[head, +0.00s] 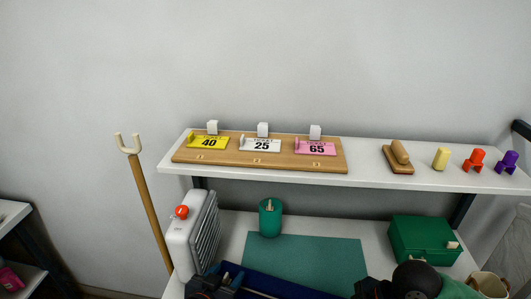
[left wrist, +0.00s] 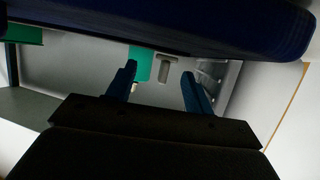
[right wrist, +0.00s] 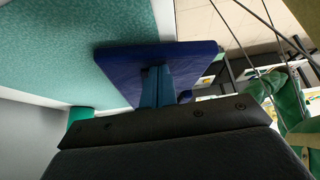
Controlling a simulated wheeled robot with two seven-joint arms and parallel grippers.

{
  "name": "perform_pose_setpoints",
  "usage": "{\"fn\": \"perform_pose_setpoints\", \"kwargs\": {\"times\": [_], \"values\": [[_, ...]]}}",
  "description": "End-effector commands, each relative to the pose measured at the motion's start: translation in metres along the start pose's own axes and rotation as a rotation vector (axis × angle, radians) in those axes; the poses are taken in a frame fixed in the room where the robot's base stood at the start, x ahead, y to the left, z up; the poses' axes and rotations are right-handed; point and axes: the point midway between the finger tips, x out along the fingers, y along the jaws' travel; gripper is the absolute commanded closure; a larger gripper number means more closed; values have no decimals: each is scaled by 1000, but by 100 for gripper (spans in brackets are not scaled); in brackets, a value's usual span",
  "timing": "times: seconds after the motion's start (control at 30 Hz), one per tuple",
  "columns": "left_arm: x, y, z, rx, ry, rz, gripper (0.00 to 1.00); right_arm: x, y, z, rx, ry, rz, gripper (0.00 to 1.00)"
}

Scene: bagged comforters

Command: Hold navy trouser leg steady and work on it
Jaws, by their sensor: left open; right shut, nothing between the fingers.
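The navy trouser leg (head: 275,290) shows as a dark blue flat piece at the bottom edge of the head view, partly cut off. My left gripper (head: 225,278) is at its left end. In the left wrist view the navy leg (left wrist: 170,22) spans the top, beyond the open, empty fingers of my left gripper (left wrist: 158,70). In the right wrist view my right gripper (right wrist: 157,70) is shut with nothing in it. Its fingertips overlap the end of the navy leg (right wrist: 195,62); I cannot tell whether they touch it.
A green mat (head: 305,260) lies on the table. A white heater-like box (head: 193,228), a green cup (head: 270,218) and a green case (head: 424,238) stand around it. A shelf above holds a ticket board (head: 258,158) and small items. A forked wooden pole (head: 146,200) leans at left.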

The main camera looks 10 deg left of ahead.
Motion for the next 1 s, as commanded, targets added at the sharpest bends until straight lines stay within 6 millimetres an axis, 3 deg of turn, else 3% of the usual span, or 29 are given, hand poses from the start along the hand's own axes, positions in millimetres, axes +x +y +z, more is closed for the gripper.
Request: {"fn": "perform_pose_setpoints", "kwargs": {"times": [0.07, 1.0], "values": [[-1, 0, -2, 0, 0, 0, 48, 4, -2, 6, 11, -15, -14, 100], [-25, 0, -61, 0, 0, 0, 48, -55, 0, -33, 4, -4, -4, 100]]}}
